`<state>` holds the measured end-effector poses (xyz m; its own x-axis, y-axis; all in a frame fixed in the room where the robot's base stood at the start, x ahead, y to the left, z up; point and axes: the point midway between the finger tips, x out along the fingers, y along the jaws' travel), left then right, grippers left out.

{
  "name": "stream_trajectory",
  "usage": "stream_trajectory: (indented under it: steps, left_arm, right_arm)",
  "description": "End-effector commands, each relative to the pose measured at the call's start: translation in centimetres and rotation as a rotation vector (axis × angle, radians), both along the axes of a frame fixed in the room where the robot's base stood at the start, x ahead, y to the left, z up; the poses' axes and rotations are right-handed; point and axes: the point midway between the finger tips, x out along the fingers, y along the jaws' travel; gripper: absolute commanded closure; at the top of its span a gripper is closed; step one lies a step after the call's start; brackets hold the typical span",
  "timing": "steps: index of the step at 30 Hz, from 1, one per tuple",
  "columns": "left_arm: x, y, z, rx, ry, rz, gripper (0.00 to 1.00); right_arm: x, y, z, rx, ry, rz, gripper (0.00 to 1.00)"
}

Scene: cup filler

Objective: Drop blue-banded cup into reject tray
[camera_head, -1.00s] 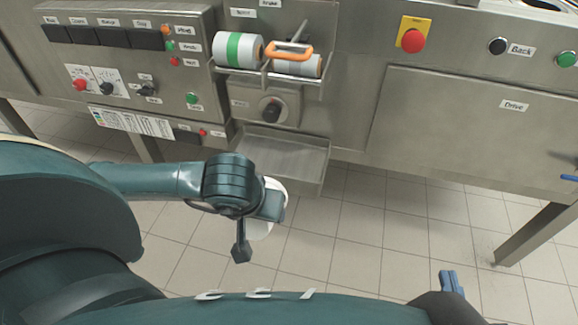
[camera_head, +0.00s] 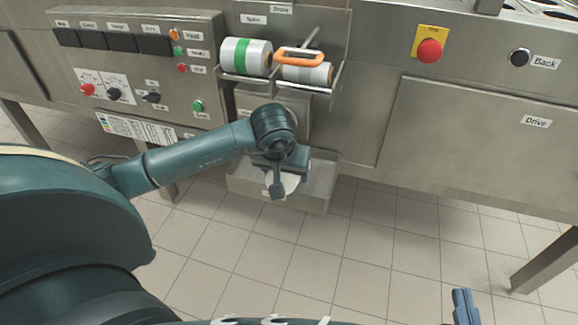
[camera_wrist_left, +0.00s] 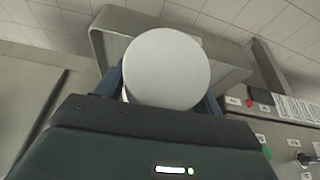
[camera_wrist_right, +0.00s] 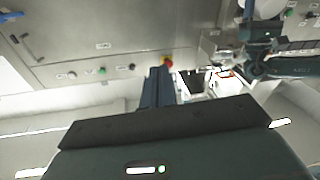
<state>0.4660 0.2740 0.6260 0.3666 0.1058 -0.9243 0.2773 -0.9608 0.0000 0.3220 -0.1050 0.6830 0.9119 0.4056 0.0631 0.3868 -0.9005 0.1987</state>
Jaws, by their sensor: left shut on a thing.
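My left gripper (camera_head: 283,178) is shut on a white cup (camera_head: 291,183), which shows only partly under it in the head view. In the left wrist view the cup's round white end (camera_wrist_left: 166,66) sits between the two blue fingers; no blue band shows there. The reject tray, an open metal tray (camera_head: 318,190), sticks out from the machine below the roll holder. The cup appears over it in the head view; the height between them is hard to tell. In the left wrist view the tray (camera_wrist_left: 103,42) lies behind the cup. My right gripper (camera_head: 464,306) is shut and empty, low at the right.
The floor in front is clear.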

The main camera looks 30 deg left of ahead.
Motion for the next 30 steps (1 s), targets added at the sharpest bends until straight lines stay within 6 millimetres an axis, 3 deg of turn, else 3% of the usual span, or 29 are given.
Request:
stream_trajectory:
  steps: [6, 9, 30]
  left_arm:
    - [3.4, 0.9, -0.4, -0.003, 0.001, 0.002, 0.53]
    - [3.2, 0.8, -1.5, -0.002, 0.001, -0.001, 0.53]
    - [3.2, 1.0, -2.8, 0.001, -0.002, 0.001, 0.53]
  right_arm:
    - [-0.1, 0.2, -0.2, 0.006, -0.039, 0.01, 1.0]
    - [-0.3, 0.5, -0.2, 0.012, -0.064, 0.024, 1.0]
    - [-0.2, 0.6, -0.1, 0.034, -0.074, 0.034, 1.0]
